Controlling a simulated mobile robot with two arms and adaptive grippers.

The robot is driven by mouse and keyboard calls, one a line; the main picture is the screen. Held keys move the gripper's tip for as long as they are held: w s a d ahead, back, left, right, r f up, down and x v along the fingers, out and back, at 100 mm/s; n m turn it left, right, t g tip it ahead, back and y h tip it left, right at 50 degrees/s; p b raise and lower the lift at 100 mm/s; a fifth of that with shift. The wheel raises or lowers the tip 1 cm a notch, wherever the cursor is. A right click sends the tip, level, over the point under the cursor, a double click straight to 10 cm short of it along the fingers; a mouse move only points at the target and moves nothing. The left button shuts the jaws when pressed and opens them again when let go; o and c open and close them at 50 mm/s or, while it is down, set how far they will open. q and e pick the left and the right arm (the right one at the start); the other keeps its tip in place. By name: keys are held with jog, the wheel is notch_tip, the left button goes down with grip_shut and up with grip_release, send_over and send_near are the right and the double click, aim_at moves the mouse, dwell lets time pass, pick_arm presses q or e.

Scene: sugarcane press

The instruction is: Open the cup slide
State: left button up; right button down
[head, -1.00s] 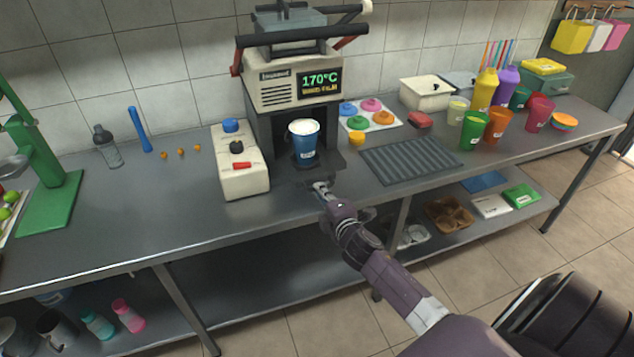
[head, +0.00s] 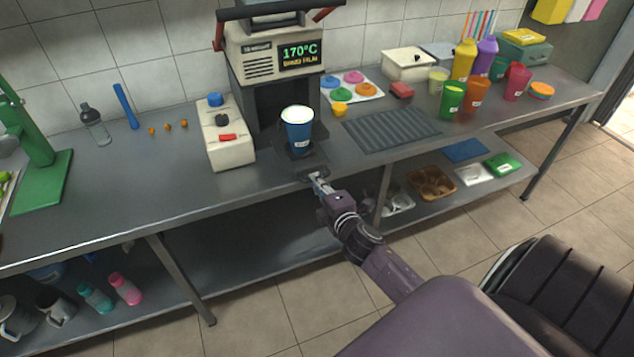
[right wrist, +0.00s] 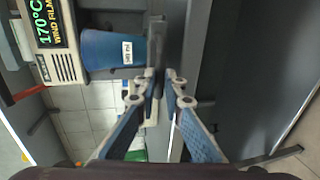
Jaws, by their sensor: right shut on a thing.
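The cup slide (head: 305,163) is a dark flat tray sticking out of the front of the sealing machine (head: 276,62). A blue cup (head: 298,132) with a white top stands upright on it, in front of the machine's dark opening. My right gripper (head: 317,180) is shut on the slide's dark handle (head: 308,175) at the front edge of the counter. In the right wrist view, the blue cup (right wrist: 108,50) shows beside the handle, and the fingertips (right wrist: 158,76) close on the handle. The exact contact is small and partly hidden. My left gripper is not in view.
A white control box (head: 229,140) stands left of the machine. A ribbed grey mat (head: 391,128) lies to its right, with several colored cups beyond. The counter (head: 130,190) is clear at front left. A lower shelf (head: 270,240) runs beneath.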

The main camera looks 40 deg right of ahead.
jog(key=c, duration=2)
grip_release()
jog(key=v, duration=1.2)
jog(key=shift+f, duration=0.1)
jog(key=s+a+f+m+g+y, duration=0.15)
jog(key=s+f, duration=0.25)
jog(key=f, duration=0.7)
jog(key=s+a+f+m+g, duration=0.2)
jog(key=s+f+m+g, duration=0.15)
jog(key=f, duration=0.75)
jog(key=s+a+f+m+g+y, duration=0.15)
jog(key=s+f, duration=0.25)
jog(key=f, duration=0.6)
jog(key=s+a+f+m+g, duration=0.2)
jog(key=s+f, duration=0.4)
jog(key=s, duration=0.3)
jog(key=s+a+f+m+g, duration=0.2)
jog(key=s+f, duration=0.3)
jog(key=s, duration=0.4)
jog(key=s+a+f+m+g, duration=0.2)
jog(key=s+f, duration=0.4)
jog(key=s, duration=0.3)
jog(key=shift+s+a+f+m+g+y, duration=0.1)
jog(key=shift+a+f+m+g+y, duration=0.1)
jog(key=shift+a+g, duration=0.3)
jog(key=shift+s+a+f+m+g+y, duration=0.1)
jog(key=shift+a+f+g, duration=0.1)
jog(key=shift+a+g, duration=0.25)
